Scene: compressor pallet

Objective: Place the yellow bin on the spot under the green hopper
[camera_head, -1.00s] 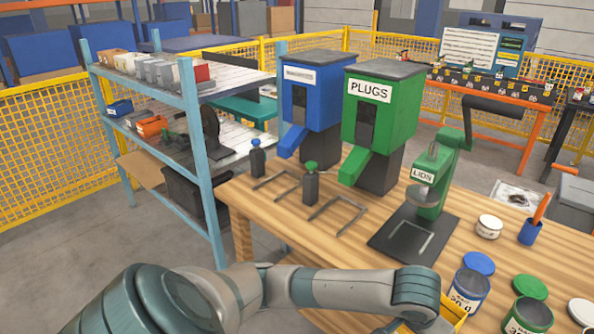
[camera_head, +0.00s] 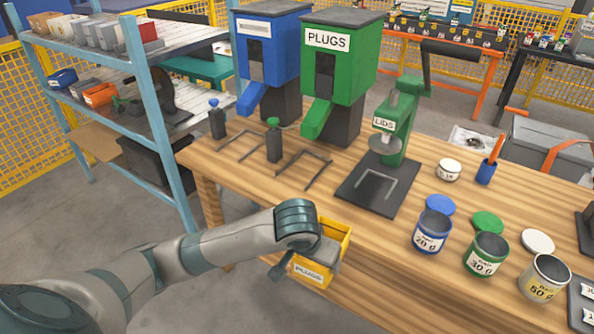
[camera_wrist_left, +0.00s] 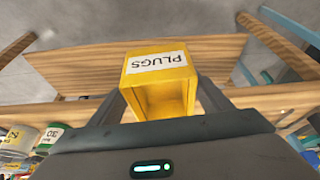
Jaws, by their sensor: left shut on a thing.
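The yellow bin (camera_head: 345,240), labelled PLUGS, is held by my left gripper (camera_head: 318,250) by the near edge of the wooden table. In the left wrist view the bin (camera_wrist_left: 160,62) sits between the two fingers of the gripper (camera_wrist_left: 162,98), with its open side showing. The green hopper (camera_head: 345,75), labelled PLUGS, stands at the back of the table. The spot under it is a dark bracket outline (camera_head: 318,160) on the tabletop in front of its chute; it looks empty. My right gripper is not in view.
A blue hopper (camera_head: 270,50) stands left of the green one, with another bracket outline (camera_head: 232,140). A dark bottle with a green cap (camera_head: 273,145) stands between the outlines. A green LIDS press (camera_head: 395,125) is to the right. Several cans, including a blue one (camera_head: 432,232), stand at the front right.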

